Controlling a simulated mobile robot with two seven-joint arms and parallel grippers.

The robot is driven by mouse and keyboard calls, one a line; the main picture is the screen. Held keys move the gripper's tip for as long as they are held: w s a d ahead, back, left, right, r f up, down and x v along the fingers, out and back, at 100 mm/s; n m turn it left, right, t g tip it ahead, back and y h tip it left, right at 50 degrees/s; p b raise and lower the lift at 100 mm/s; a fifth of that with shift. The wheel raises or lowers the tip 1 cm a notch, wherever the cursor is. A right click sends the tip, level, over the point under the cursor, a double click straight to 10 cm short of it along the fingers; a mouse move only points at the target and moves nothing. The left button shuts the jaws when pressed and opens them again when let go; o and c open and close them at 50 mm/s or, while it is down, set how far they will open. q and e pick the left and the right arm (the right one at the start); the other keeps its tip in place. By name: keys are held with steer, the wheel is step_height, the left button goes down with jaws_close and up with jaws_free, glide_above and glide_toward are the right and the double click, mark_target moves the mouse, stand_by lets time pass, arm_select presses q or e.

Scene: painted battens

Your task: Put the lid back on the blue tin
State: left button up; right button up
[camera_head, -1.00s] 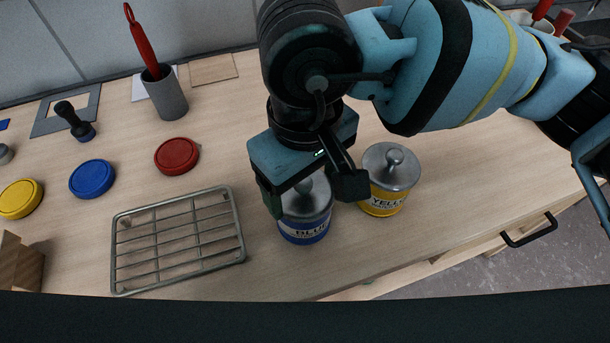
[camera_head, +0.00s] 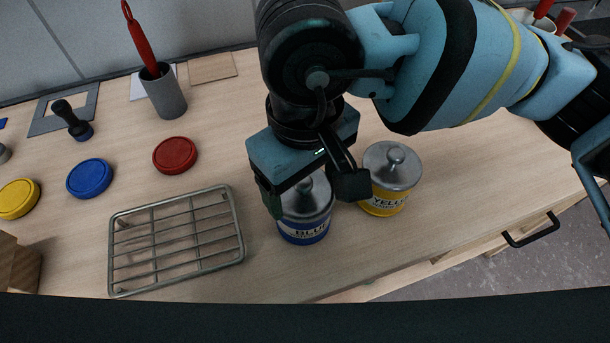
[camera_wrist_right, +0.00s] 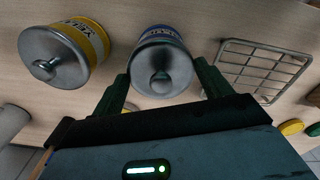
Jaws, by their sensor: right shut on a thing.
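The blue tin (camera_head: 304,233) stands upright on the bench, its label facing the front. A grey metal lid with a round knob (camera_head: 314,188) sits at its top, partly hidden by my gripper. My right gripper (camera_head: 313,200) points down with one finger on each side of the lid and is shut on it. In the right wrist view the lid (camera_wrist_right: 160,72) lies between the two fingers, with the blue tin's body (camera_wrist_right: 163,33) behind it. I see no clear gap between lid and tin, but cannot tell if it is fully seated. My left gripper is out of view.
A yellow tin with its own lid (camera_head: 392,168) stands close on the right. A wire rack (camera_head: 178,242) lies to the left. Red (camera_head: 175,155), blue (camera_head: 90,178) and yellow discs (camera_head: 18,199) and a grey cup (camera_head: 164,95) are farther left. Bench right of the yellow tin is clear.

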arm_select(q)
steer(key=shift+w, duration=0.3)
arm_select(e)
steer(key=o, duration=1)
steer(key=shift+c, duration=0.2)
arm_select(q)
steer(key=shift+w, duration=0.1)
arm_select(e)
steer(key=shift+r, duration=0.15)
